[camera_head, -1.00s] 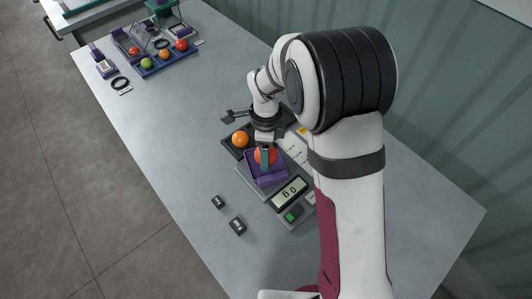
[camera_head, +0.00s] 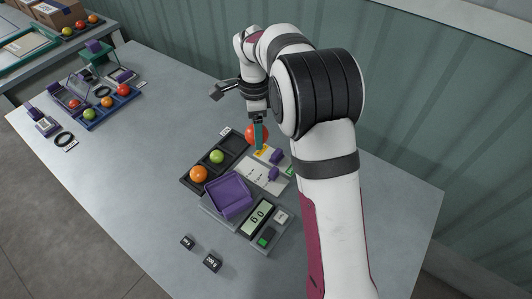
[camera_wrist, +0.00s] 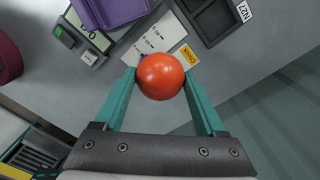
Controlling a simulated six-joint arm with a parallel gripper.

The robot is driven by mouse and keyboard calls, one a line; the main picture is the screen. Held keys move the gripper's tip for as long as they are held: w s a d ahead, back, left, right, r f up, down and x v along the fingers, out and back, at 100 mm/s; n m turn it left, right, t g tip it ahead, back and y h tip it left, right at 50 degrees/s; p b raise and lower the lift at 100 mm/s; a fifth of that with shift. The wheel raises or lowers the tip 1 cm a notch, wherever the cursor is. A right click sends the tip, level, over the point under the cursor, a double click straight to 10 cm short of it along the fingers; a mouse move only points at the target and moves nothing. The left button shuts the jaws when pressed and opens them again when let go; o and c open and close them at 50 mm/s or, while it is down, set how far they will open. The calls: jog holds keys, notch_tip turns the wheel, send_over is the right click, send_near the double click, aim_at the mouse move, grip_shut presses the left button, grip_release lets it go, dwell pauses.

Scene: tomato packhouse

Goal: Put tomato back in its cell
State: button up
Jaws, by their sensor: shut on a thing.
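My gripper (camera_wrist: 160,85) is shut on a red tomato (camera_wrist: 160,76), one teal finger on each side of it. In the wrist view part of the tray (camera_wrist: 182,6) shows at upper right, beyond the tomato.
An empty purple pan (camera_head: 229,195) sits on the grey scale (camera_head: 261,217). A white card (camera_head: 262,178) lies beside the tray. Two small black weights (camera_head: 212,263) lie at the front. A blue tray (camera_head: 96,119) with several tomatoes stands far left.

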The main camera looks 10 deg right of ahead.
jog(key=w+a+f, duration=0.2)
jog(key=w, duration=0.1)
jog(key=w+a+f, duration=0.1)
jog(key=w+f, duration=0.2)
jog(key=w, duration=0.1)
jog(key=w+a+f, duration=0.2)
jog(key=w+f, duration=0.1)
jog(key=w, duration=0.1)
jog(key=shift+a+f, duration=0.1)
jog(key=shift+a, duration=0.25)
jog(key=shift+w+a+f, duration=0.1)
jog(key=shift+a+f, duration=0.15)
jog(key=shift+f, duration=1.95)
jog(key=shift+f, duration=0.65)
jog(key=o, duration=0.9)
jog(key=shift+c, duration=0.2)
jog(key=shift+c, duration=1)
jog(key=shift+r, duration=0.1)
